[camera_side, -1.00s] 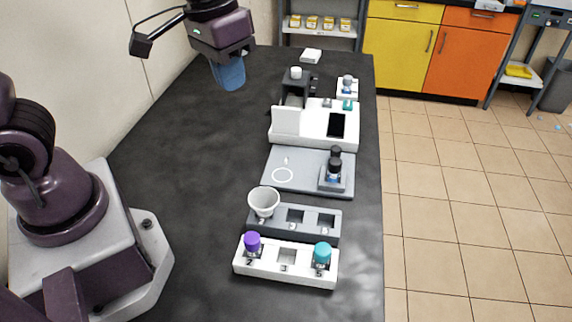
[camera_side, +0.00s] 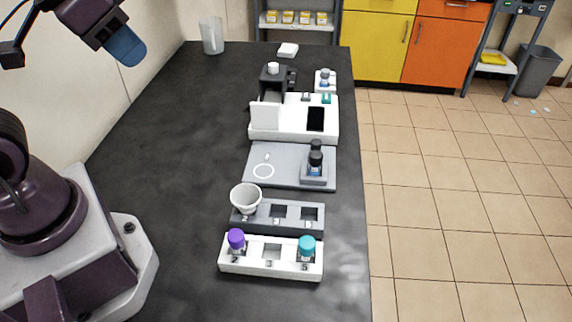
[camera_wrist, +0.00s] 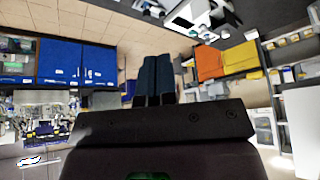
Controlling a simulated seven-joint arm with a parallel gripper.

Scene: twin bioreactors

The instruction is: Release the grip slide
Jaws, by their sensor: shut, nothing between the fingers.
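My gripper (camera_side: 127,46) is raised at the upper left in the side view, above the dark bench's left edge. It is tilted, with its blue fingers pointing down and right. In the wrist view the two blue fingers (camera_wrist: 158,80) stand side by side, shut, with nothing between them. They point out into the room, away from the bench tools. I cannot tell which thing is the grip slide. A white device with a black screen (camera_side: 316,119) stands mid-bench. A grey plate (camera_side: 262,151) in front of it carries a dark-topped instrument (camera_side: 316,160) at its right.
A clear beaker (camera_side: 212,36) stands at the back left. A grey rack (camera_side: 295,229) holds a white cup (camera_side: 246,197). A white rack (camera_side: 271,268) holds a purple-capped vial (camera_side: 236,239) and a teal-capped vial (camera_side: 307,246). The bench's left half (camera_side: 170,150) is clear.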

